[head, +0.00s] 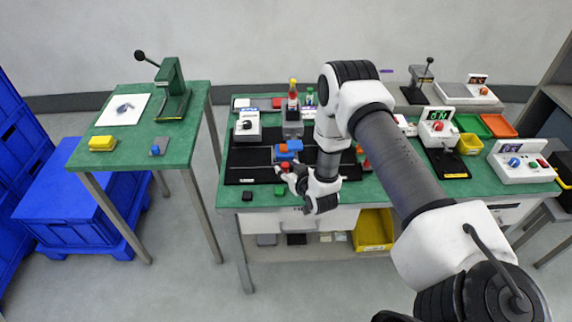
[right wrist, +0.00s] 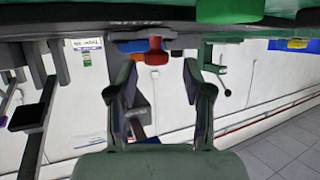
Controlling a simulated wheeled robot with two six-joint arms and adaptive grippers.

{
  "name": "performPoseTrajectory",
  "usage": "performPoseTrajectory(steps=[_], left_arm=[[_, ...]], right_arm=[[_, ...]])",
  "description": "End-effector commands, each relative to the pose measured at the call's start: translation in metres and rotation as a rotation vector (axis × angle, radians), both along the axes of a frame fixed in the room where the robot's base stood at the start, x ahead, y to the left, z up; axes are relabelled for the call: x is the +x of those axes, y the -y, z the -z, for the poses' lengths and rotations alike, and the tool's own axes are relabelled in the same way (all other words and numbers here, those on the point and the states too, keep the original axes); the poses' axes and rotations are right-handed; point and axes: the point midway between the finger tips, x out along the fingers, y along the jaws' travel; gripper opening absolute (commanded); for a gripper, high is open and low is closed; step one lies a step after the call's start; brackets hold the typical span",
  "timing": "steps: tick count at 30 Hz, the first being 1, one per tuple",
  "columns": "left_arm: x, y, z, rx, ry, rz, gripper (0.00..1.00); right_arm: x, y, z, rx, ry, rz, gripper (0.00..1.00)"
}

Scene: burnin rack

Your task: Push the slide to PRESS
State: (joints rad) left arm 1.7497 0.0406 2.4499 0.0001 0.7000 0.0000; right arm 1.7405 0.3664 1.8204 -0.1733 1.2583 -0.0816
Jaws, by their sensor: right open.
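The slide, a blue carriage (head: 288,149) with orange parts on top, sits on the black rail board (head: 246,166) on the green bench. Its red knob (head: 285,167) points toward the front edge. In the right wrist view, which looks upside down, the red knob (right wrist: 156,50) shows between and beyond the finger tips. The PRESS label is not readable. My left gripper is not in view.
A white box with a black knob (head: 247,125) and a bottle stand (head: 292,126) are behind the slide. A side table (head: 128,144) stands left, across a gap.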

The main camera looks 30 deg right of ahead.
Motion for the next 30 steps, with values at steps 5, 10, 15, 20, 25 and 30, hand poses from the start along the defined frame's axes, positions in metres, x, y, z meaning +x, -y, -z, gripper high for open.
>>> performPoseTrajectory(steps=[5,10,15,20,25,30], left_arm=[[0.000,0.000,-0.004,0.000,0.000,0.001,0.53],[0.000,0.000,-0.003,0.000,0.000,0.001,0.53],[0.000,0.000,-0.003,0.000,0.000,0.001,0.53],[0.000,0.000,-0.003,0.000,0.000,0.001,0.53],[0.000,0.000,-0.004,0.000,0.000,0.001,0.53],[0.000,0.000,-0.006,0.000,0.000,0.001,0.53]], right_arm=[[0.015,0.002,0.007,0.000,-0.002,0.000,0.51],[0.016,0.003,0.007,0.001,-0.002,0.000,0.51],[0.016,0.002,0.007,0.000,-0.002,0.000,0.04],[0.016,0.002,0.007,0.000,-0.002,0.000,0.00],[0.014,0.006,0.007,0.001,-0.003,0.001,0.00],[0.005,0.021,0.007,0.001,-0.004,0.004,0.00]])
